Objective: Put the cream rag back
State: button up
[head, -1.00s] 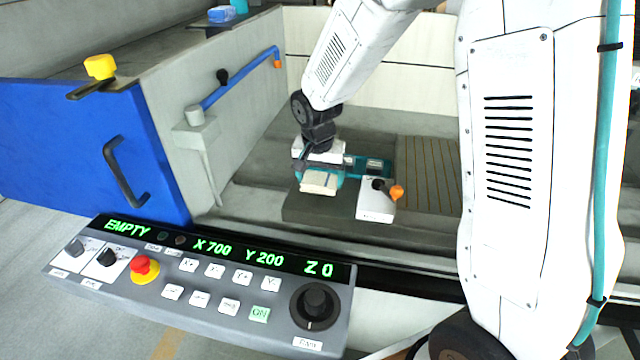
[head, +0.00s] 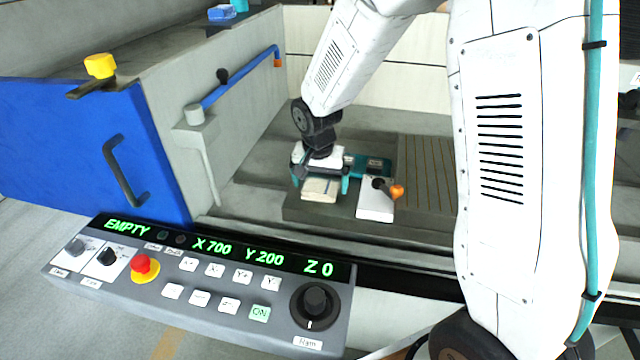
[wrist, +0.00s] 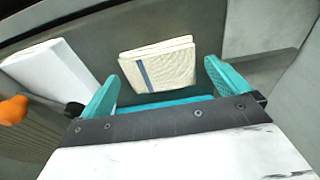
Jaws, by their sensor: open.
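The cream rag (head: 320,189) is a folded cloth lying on a grey block inside the machine tank. The wrist view shows the rag (wrist: 160,66) with a dark blue stripe near its left side. My gripper (head: 322,184) is open, its teal fingers just over the rag in the head view. In the wrist view my gripper (wrist: 160,80) has one finger to each side of the rag's near edge, with a gap to each. Whether the fingers reach down to the rag's level I cannot tell.
A white box with an orange knob (head: 375,200) stands close right of the rag. A slatted plate (head: 428,175) lies further right. The control panel (head: 200,285) and blue door (head: 90,150) are in front and left. A blue pipe (head: 240,78) runs along the tank wall.

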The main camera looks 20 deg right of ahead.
aim_at(319, 191)
notch_tip(319, 191, up, 11)
jog(key=s, duration=0.1)
jog(key=s+d+r+n, duration=0.25)
jog(key=s+r, duration=0.55)
jog(key=s, duration=0.5)
jog(key=s+r+n+y, duration=0.1)
jog(key=s+n, duration=0.3)
jog(key=s, duration=1.2)
jog(key=shift+s+d+r, duration=0.15)
jog(key=shift+s+d, duration=0.2)
jog(key=shift+d, duration=0.05)
